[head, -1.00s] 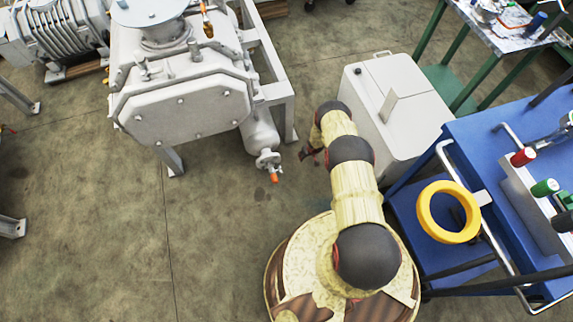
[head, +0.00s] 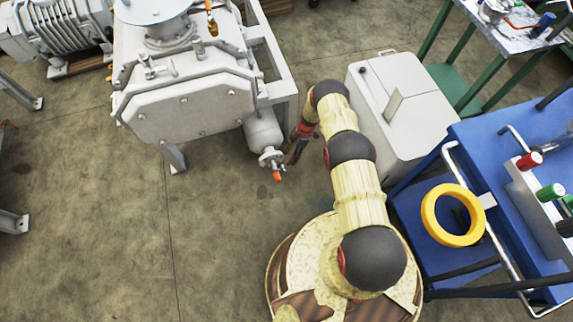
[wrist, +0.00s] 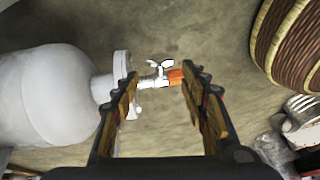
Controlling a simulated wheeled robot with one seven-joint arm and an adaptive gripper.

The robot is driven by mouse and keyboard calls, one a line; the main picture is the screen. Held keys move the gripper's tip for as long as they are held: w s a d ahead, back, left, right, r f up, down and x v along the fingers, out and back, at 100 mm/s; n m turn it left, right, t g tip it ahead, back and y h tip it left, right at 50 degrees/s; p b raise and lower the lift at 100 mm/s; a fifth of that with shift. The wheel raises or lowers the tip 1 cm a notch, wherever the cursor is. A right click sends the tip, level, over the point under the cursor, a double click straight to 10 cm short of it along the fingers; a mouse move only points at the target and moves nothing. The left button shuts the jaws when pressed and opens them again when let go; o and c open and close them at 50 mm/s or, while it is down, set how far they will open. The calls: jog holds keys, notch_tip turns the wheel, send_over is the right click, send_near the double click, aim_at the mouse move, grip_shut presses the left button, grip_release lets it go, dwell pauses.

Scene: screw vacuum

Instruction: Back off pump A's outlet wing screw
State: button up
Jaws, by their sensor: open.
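The pump (head: 190,100) is a large grey machine at the upper left of the head view. A light cylinder (head: 262,132) on its right side ends in a flange and a small outlet valve (head: 270,158) with an orange tip (head: 278,177). In the wrist view a small metal wing screw (wrist: 160,67) sits on the outlet, with the orange tip (wrist: 175,76) beside it. My gripper (wrist: 160,98) is open and empty; the outlet shows between and beyond its fingers. In the head view my gripper (head: 297,152) is just right of the outlet, small and partly hidden by my arm.
A pale cabinet (head: 405,110) stands right of my arm. A blue cart (head: 500,200) with a yellow ring (head: 453,214) is at the right, and a green-legged table (head: 515,35) is behind. The floor left of my base is clear.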

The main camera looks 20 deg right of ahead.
aim_at(284, 167)
jog(key=b+x, duration=0.2)
jog(key=x, duration=0.5)
jog(key=shift+c, duration=0.8)
jog(key=c, duration=0.7)
